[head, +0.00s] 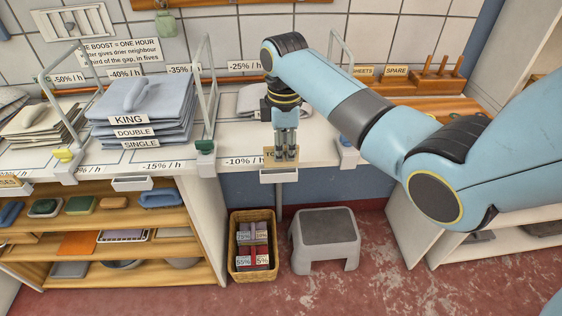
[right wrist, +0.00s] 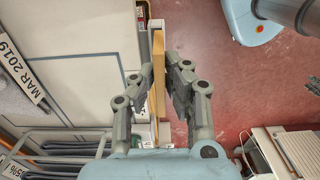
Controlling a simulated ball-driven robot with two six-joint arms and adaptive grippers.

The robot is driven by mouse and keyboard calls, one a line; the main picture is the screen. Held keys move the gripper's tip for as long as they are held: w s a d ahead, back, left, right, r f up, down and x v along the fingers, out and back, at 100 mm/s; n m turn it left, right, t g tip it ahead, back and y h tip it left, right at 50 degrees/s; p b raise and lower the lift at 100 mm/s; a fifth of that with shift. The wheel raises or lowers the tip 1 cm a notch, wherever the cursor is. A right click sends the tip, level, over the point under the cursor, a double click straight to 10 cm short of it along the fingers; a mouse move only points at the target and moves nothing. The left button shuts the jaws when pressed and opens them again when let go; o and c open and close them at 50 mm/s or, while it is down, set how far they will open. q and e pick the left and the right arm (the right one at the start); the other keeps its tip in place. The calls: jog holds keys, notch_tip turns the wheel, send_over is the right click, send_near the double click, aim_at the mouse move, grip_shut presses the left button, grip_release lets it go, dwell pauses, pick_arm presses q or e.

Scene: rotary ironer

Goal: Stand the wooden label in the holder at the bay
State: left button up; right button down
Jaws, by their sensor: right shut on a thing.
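My right gripper (head: 286,156) is shut on the wooden label (head: 269,154) at the front edge of the white worktop. The label is upright, and its lettering is mostly hidden behind the fingers. A white holder (head: 278,176) sits on the worktop's front edge, directly below the label in the head view. I cannot tell whether the label's lower edge touches the holder or is inside it. In the right wrist view the label (right wrist: 158,70) shows edge-on as a long wooden strip between the fingers (right wrist: 165,85). My left gripper is not in view.
Another white holder (head: 132,184) is at the bay to the left. Folded grey cloths (head: 140,105) are stacked there, between wire dividers (head: 203,85). A wicker basket (head: 253,268) and a grey step stool (head: 324,240) stand on the red floor below.

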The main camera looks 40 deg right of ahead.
aim_at(281, 165)
jog(key=shift+w+a+f, duration=0.15)
jog(key=shift+w+f, duration=0.05)
jog(key=shift+w, duration=0.1)
jog(key=shift+f, duration=2)
jog(key=shift+f, duration=0.15)
jog(key=c, duration=1.4)
grip_release()
notch_tip(281, 165, up, 12)
jog(key=shift+r, duration=0.2)
jog(key=shift+f, duration=0.1)
